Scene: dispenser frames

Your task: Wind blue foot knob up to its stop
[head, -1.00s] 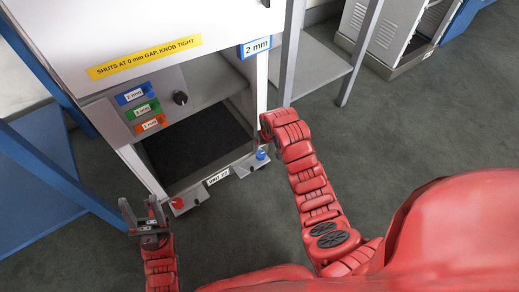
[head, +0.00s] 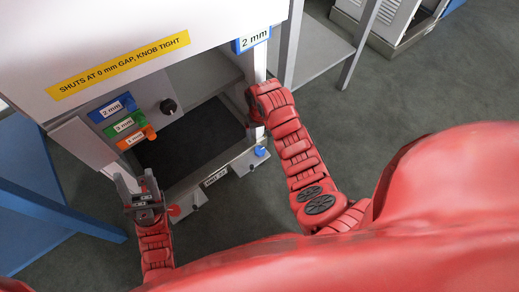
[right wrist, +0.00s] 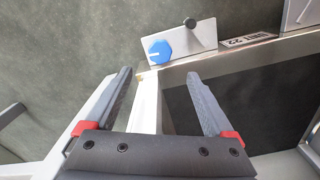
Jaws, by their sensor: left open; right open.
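The blue foot knob (head: 261,151) sits on a grey foot plate at the lower right corner of the dispenser (head: 135,50). In the right wrist view the blue knob (right wrist: 160,51) is a faceted disc with a white mark, beside a small dark knob (right wrist: 190,23) on the same plate. My right gripper (right wrist: 160,76) is open and empty, with the blue knob beyond its fingertips and apart from them. In the head view its fingers are hidden at the end of my right arm, by the right post. My left gripper (head: 138,182) is open and empty, left of the red foot knob (head: 174,210).
The dispenser has a yellow label (head: 120,64), a blue 2 mm tag (head: 253,39), coloured gap blocks (head: 118,122) and a black knob (head: 168,106). A grey table (head: 320,50) stands right; blue framing (head: 50,205) is left.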

